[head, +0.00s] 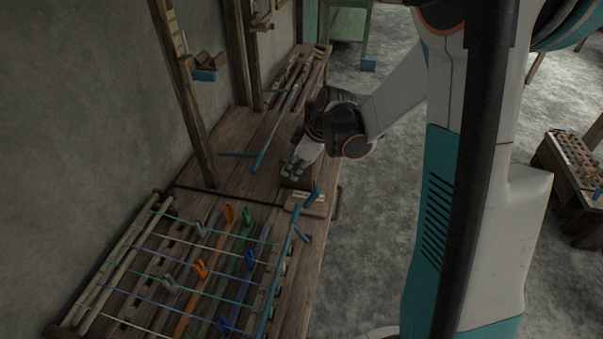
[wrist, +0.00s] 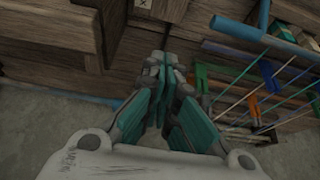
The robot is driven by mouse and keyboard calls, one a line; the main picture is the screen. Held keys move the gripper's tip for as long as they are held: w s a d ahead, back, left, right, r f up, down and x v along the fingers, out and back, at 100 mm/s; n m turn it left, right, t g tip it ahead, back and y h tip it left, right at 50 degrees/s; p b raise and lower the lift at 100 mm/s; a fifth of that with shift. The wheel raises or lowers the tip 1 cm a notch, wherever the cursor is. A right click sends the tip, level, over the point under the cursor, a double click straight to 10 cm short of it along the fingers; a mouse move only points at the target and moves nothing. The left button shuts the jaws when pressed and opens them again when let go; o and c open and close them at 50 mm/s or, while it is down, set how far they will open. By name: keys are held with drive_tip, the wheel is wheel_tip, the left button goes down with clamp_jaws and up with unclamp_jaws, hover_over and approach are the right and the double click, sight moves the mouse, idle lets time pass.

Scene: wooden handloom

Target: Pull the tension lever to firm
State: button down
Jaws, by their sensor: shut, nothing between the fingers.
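Coloured warp threads (head: 190,268) with orange, green, blue and grey clips fill the front of the bench. A long blue rod (head: 275,132) lies behind my gripper. A wooden post (head: 190,100) rises at the left. The floor (head: 375,210) right of the bench is clear.

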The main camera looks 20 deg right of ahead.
drive_tip(key=s+d+r+p, duration=0.2)
drive_tip(key=s+d+r, duration=0.2)
drive_tip(key=d+r, duration=0.1)
drive_tip(key=shift+w+p+v, duration=0.2)
drive_tip(key=shift+p+v, duration=0.1)
drive_tip(key=shift+v, duration=0.6)
drive_tip(key=shift+r, duration=0.15)
